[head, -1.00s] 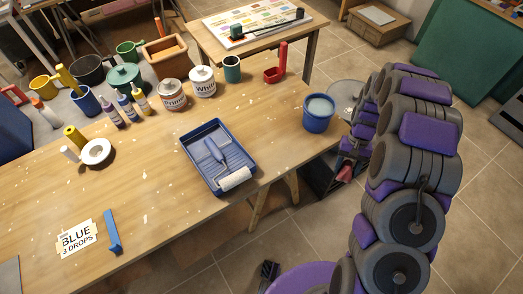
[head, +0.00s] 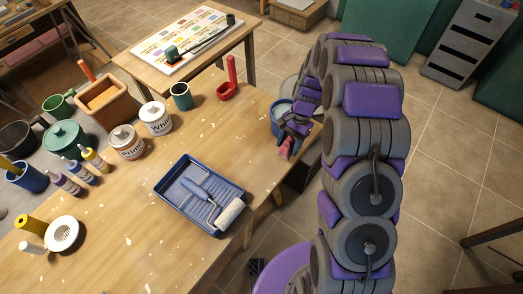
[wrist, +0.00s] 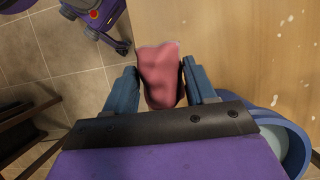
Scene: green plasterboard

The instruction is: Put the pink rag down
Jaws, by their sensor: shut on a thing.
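The pink rag (wrist: 160,75) is between the two fingers of my gripper (wrist: 163,88) in the wrist view, and the gripper is shut on it. In the head view the rag (head: 286,147) shows as a small pink patch below my gripper (head: 291,140), near the right edge of the wooden table (head: 130,230). In the wrist view the rag appears over the table's edge, with tiled floor to the left. I cannot tell whether it touches the tabletop.
A blue bucket (head: 278,118) stands beside my gripper, partly hidden by it. A blue paint tray (head: 175,205) with a roller lies left of it. A red holder (head: 229,92), paint cans and bottles stand farther back. Bare tabletop lies between tray and bucket.

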